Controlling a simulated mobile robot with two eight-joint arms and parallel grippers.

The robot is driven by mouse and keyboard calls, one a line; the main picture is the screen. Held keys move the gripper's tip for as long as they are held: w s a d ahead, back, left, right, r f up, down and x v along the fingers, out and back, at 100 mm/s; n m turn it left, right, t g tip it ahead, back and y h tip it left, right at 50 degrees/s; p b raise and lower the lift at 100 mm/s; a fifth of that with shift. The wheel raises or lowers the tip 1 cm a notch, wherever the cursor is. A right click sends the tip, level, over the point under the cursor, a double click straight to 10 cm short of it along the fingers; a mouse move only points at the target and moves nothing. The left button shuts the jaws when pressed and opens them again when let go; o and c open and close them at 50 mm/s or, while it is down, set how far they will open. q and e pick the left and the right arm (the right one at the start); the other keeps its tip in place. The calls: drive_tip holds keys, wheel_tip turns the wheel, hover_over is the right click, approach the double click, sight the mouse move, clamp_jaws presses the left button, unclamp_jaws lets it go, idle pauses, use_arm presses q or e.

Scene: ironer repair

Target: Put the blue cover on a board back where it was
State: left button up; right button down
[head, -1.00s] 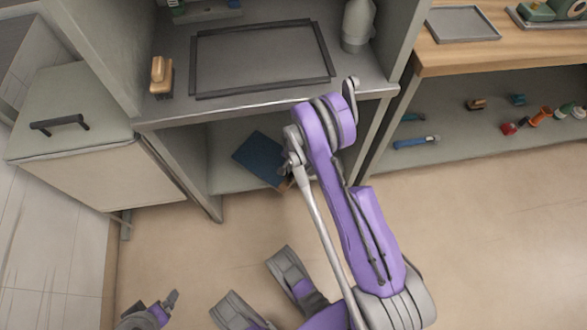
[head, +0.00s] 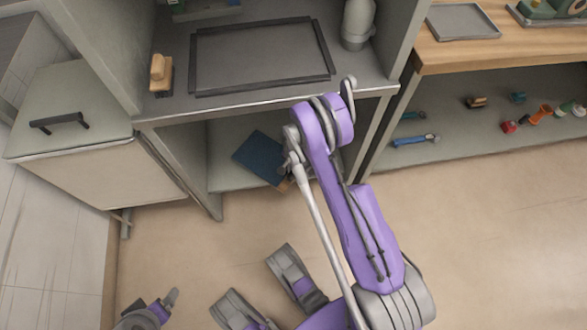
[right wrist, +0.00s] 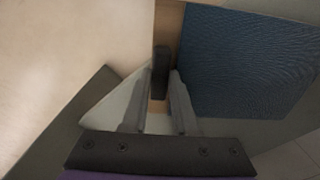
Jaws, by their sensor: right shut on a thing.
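The blue cover (head: 259,157) lies on a board inside the open lower compartment of the grey cabinet. A brown strip of the board's edge shows beside the blue cover (right wrist: 250,60) in the right wrist view. My right gripper (right wrist: 163,80) is shut on a dark upright handle (right wrist: 161,62) at this edge, beside the blue cover.
The cabinet top carries a dark-framed tray (head: 260,58), a wooden-handled brush (head: 160,75) and a grey bottle (head: 357,25). A handled box (head: 70,120) stands left. A right-hand shelf holds a blue tool (head: 414,140) and small parts. The floor in front is clear.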

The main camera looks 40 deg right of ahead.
drive_tip(key=c, duration=0.6)
unclamp_jaws()
wheel_tip(320, 180, up, 11)
drive_tip(key=p, duration=0.3)
drive_tip(key=shift+s+f, duration=0.15)
drive_tip(key=shift+f, duration=0.05)
